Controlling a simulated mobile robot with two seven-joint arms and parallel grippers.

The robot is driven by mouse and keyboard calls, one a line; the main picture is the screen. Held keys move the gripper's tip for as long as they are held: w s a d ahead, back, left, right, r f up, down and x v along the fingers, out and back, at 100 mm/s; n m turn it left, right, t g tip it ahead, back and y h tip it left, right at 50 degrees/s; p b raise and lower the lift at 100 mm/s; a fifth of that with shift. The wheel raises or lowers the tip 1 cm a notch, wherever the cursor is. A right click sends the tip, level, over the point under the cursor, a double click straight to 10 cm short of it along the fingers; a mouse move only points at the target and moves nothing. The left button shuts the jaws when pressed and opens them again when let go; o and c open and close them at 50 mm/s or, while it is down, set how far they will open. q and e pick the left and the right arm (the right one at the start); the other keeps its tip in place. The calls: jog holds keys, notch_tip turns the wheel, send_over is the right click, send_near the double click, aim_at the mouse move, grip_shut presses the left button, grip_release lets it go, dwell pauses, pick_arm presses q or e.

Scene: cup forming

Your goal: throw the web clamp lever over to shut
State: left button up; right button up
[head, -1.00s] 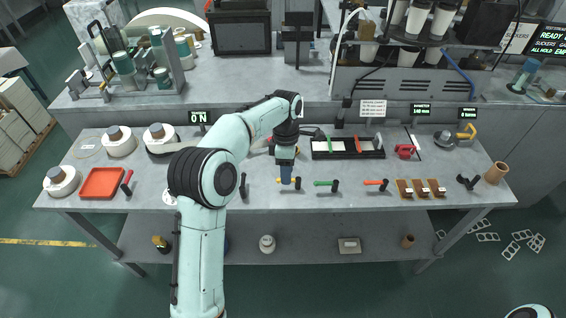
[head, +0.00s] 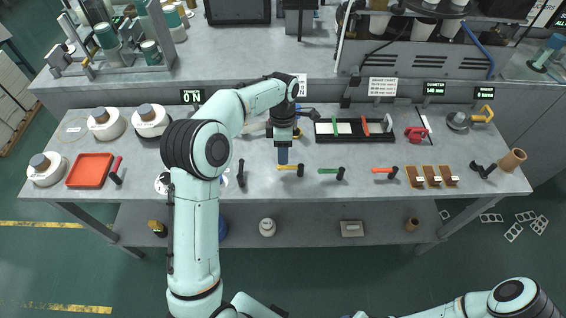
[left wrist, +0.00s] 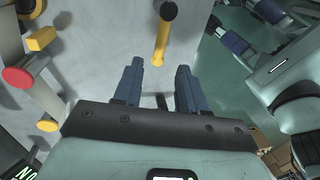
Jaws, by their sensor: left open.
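Several small levers with coloured handles stand along the bench's front edge; no readable label shows which is the web clamp lever. The yellow-handled lever (head: 290,168) is nearest my left gripper (head: 283,156), its handle lying sideways toward a dark pivot on the right. In the left wrist view the yellow handle (left wrist: 161,42) shows beyond and between the two blue fingertips of my left gripper (left wrist: 157,78). The fingers are apart with nothing between them, and I see no contact. A green-handled lever (head: 330,171) and an orange-handled lever (head: 383,170) stand farther right. My right gripper is out of view.
A black rack (head: 352,130) with coloured pieces lies behind the levers. A red tray (head: 90,170) is at the left, and brown blocks (head: 432,176) are at the right. A dark upright lever (head: 240,174) stands left of the gripper. The bench front between these is fairly clear.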

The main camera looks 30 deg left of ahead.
pick_arm(q)
jog(key=shift+s+d+f, duration=0.15)
jog(key=shift+f, duration=0.95)
jog(key=shift+s+d+f, duration=0.1)
jog(key=shift+s+f, duration=0.05)
jog(key=shift+f, duration=0.9)
jog(key=shift+c, duration=0.3)
grip_shut()
